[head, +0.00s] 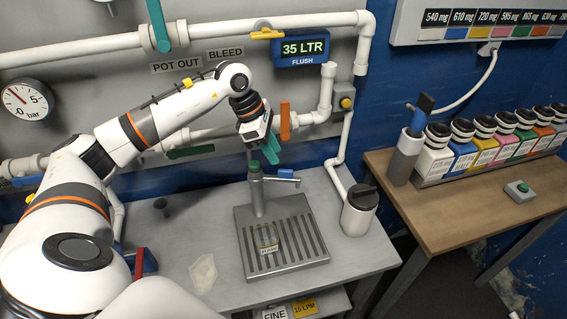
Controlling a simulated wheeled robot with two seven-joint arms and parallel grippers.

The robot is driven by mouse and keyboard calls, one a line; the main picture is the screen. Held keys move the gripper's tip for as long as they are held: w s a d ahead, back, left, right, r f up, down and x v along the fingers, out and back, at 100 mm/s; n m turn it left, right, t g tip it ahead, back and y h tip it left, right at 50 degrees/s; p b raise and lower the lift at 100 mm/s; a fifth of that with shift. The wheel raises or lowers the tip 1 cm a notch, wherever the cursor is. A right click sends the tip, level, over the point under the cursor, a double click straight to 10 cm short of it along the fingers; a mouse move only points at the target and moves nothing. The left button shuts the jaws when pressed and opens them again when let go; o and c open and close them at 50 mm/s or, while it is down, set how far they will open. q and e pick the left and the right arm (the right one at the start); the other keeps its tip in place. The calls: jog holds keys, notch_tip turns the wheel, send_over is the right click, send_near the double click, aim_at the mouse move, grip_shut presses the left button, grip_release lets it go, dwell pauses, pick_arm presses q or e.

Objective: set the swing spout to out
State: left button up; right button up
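The swing spout (284,174) is a short grey arm with a blue part, on a grey post with a green top (254,166). The post stands at the back of a slatted drain tray (285,258) on the grey bench. The spout points to the right. My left gripper (264,152), with teal fingers, is just above the post and spout, pointing down. I cannot tell whether it touches them, nor how far apart its fingers are. My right gripper is out of view.
A glass beaker (266,238) stands on the drain tray. A white canister with a dark lid (359,211) stands to its right. An orange valve handle (285,121) and white pipes are close behind my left gripper. A wooden table (450,208) with several jars is at the right.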

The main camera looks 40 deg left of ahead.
aim_at(284, 170)
pick_arm(q)
jog(key=p+x, duration=0.1)
jog(key=x, duration=0.4)
jog(key=shift+w+d+f+p, duration=0.1)
jog(key=shift+d+f+p, duration=0.15)
jog(key=shift+p, duration=0.1)
jog(key=shift+w+f, duration=0.15)
jog(key=shift+f, duration=0.45)
grip_shut()
